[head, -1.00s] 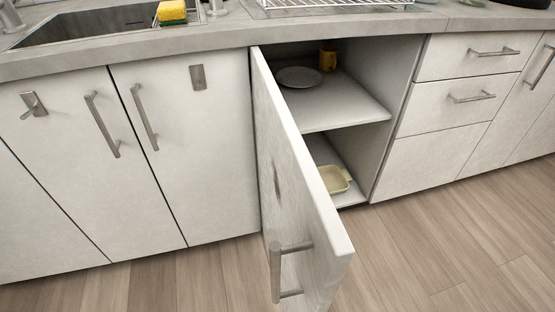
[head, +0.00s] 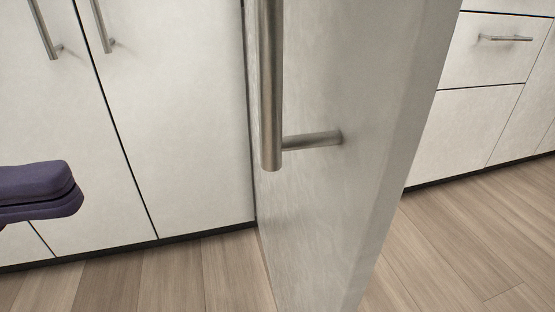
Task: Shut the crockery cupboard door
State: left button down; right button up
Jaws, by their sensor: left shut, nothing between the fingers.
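The crockery cupboard door (head: 340,210) is white and stands open, swung out toward me, filling the middle of the head view. Its metal bar handle (head: 270,90) is close in front of me on the door's outer face. The door hides the cupboard's inside. My left gripper (head: 72,190), with dark purple fingers, comes in at the left edge. Its fingers are together and empty, well left of the door and apart from it. My right gripper is not in the view.
Closed white cupboard doors (head: 170,120) with bar handles stand left of the open door. Closed drawers (head: 480,75) are to the right. The wooden floor (head: 460,250) is clear in front of the units.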

aim_at(354, 143)
pick_arm(q)
jog(key=b+x, duration=0.1)
jog(key=x, duration=0.5)
jog(key=b+x, duration=0.2)
jog(key=x, duration=0.5)
jog(key=shift+w+d+r, duration=0.1)
jog(key=shift+r, duration=0.1)
jog(key=shift+d, duration=0.35)
